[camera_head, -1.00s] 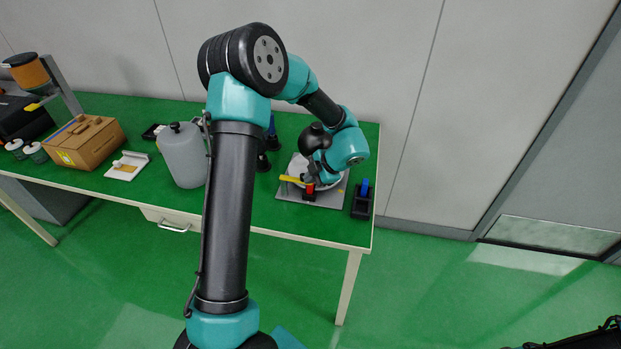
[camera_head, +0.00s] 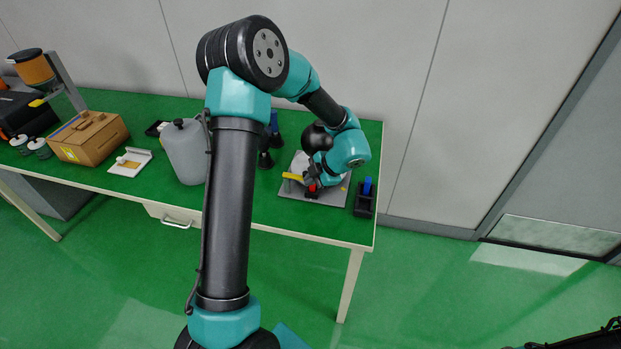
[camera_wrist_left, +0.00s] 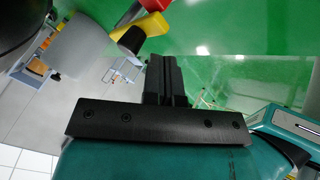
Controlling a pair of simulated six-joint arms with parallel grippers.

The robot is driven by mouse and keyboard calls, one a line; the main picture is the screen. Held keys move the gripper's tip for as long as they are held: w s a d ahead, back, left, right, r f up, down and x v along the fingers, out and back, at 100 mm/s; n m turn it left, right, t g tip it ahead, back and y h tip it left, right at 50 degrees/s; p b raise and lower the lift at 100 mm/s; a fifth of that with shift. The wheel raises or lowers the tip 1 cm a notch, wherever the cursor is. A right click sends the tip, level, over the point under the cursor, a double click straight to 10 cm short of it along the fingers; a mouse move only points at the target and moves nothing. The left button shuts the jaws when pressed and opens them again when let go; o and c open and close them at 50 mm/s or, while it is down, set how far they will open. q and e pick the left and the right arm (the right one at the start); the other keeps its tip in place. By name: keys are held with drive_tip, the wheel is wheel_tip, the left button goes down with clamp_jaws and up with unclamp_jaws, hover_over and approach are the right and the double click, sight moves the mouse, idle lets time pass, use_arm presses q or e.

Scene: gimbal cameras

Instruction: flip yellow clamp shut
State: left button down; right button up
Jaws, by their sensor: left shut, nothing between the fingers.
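The yellow clamp (camera_head: 293,177) is on a grey plate (camera_head: 330,198) at the right end of the green table. Its yellow bar points left, and a red part (camera_head: 312,188) is at its right end. My left gripper (camera_head: 313,178) is right at the red part, shut and empty; I cannot tell whether they touch. My wrist hides part of the clamp and plate.
A black holder with a blue item (camera_head: 364,196) stands right of the plate. Dark stands (camera_head: 265,158), a grey jug (camera_head: 186,152), a white tray (camera_head: 130,162) and a cardboard box (camera_head: 88,138) are to the left. The table's front edge is close to the plate.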

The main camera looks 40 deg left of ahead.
use_arm(q)
drive_tip(key=d+r, duration=0.7)
drive_tip(key=d, duration=0.2)
drive_tip(key=shift+w+r, duration=0.3)
